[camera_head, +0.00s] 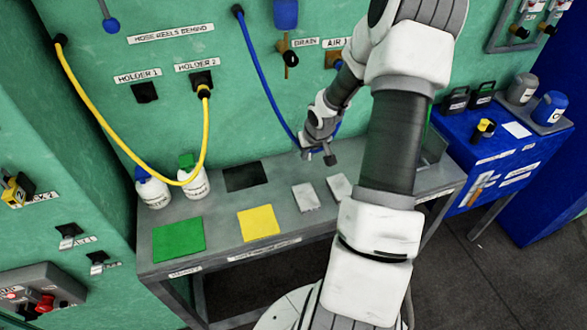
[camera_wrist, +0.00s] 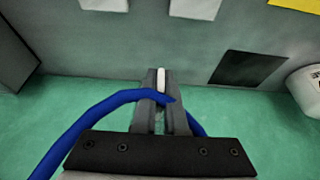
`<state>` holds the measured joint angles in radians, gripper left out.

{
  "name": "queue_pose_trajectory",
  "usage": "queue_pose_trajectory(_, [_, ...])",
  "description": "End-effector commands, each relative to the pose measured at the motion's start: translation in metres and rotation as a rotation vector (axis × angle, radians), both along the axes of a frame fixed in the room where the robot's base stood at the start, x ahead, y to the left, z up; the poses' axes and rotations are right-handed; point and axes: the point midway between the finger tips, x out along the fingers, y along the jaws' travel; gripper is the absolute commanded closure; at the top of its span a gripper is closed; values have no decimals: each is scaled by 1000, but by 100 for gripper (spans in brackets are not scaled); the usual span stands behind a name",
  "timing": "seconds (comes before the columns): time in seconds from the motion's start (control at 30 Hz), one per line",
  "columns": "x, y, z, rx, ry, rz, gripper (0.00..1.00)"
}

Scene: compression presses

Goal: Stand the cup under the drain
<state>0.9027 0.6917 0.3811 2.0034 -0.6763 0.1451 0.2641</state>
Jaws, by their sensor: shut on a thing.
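No cup can be made out for certain in either view. The drain (camera_head: 290,58) is a dark valve with a brass-coloured spout on the green wall, beside its DRAIN label. My gripper (camera_head: 322,157) is low over the back of the grey bench, below and right of the drain. In the wrist view my gripper (camera_wrist: 160,88) has its fingers close together where the blue hose (camera_wrist: 105,108) crosses them, and it appears shut on the hose. A small white piece (camera_wrist: 161,78) shows between the fingertips; I cannot tell what it is. The hose (camera_head: 262,75) hangs from the wall.
The grey bench (camera_head: 222,222) carries green (camera_head: 178,239), yellow (camera_head: 258,222) and dark squares (camera_head: 245,175), and two pale plates. Two white bottles (camera_head: 194,180) stand at its left end. A blue table (camera_head: 500,160) with containers stands right.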

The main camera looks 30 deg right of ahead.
Motion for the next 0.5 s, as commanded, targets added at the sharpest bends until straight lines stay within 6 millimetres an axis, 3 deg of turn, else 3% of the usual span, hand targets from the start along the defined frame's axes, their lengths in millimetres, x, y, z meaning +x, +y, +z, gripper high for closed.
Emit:
queue_pose_trajectory(0.23, [27, 24, -22, 0, 1, 4, 100])
queue_pose_trajectory(0.5, [32, 28, -36, 0, 1, 2, 100])
